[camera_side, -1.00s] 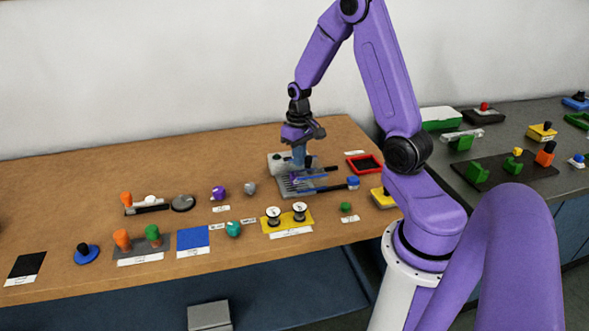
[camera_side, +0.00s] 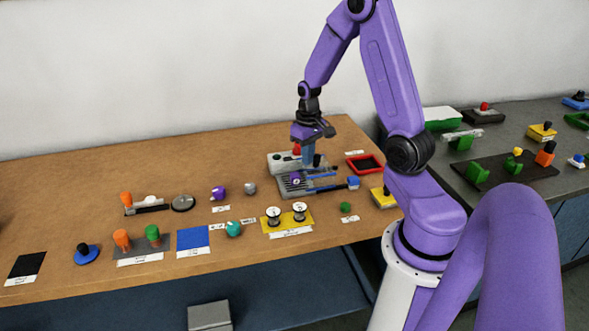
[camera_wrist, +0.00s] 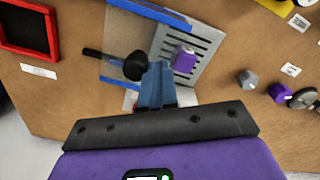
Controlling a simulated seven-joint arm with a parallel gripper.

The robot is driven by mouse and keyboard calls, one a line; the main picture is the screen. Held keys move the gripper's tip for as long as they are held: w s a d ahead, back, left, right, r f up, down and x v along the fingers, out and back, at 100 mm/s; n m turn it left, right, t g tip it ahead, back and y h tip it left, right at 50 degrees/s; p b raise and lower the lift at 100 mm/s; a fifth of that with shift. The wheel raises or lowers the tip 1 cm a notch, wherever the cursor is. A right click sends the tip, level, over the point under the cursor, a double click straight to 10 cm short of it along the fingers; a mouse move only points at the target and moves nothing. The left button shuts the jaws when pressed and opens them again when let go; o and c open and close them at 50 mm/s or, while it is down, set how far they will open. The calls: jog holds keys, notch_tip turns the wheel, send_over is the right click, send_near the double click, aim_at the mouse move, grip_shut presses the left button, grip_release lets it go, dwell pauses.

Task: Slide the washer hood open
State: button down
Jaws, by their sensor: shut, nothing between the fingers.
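The washer hood (camera_wrist: 118,40) is a see-through panel with a black knob (camera_wrist: 135,66), on a slotted grey base (camera_wrist: 205,50) with blue rails. The base also shows in the side view (camera_side: 290,192). A purple block (camera_wrist: 184,60) sits uncovered on the slots, and the hood is to its left in the wrist view. My gripper (camera_wrist: 157,72) is shut and empty, its blue fingers pointing down right beside the knob. I cannot tell whether they touch it. In the side view my gripper (camera_side: 309,160) is low over the base, partly hiding the knob.
A red-rimmed black tray (camera_side: 365,164) lies right of the base. A yellow plate with two spools (camera_side: 287,220) and a green piece (camera_side: 345,207) lie in front. Several small parts spread to the left. The bench behind is mostly clear.

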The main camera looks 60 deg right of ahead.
aim_at(320, 165)
jog(key=shift+s+d, duration=1.4)
jog(key=shift+d, duration=0.05)
jog(key=shift+w+a, duration=0.55)
jog(key=shift+w, duration=0.05)
jog(key=shift+r, duration=3.5)
jog(key=s+a+r+n, duration=0.2)
jog(key=a+n, duration=0.2)
jog(key=a, duration=0.5)
jog(key=s+a+r+n, duration=0.1)
jog(key=a+n, duration=0.2)
jog(key=a, duration=0.6)
jog(key=s+a+r+n, duration=0.1)
jog(key=s+a+n, duration=0.3)
jog(key=s, duration=0.4)
jog(key=s+a+n, duration=0.4)
jog(key=s+a, duration=0.1)
jog(key=s, duration=0.2)
jog(key=shift+s+a+r+n, duration=0.3)
jog(key=shift+s+a+r, duration=0.05)
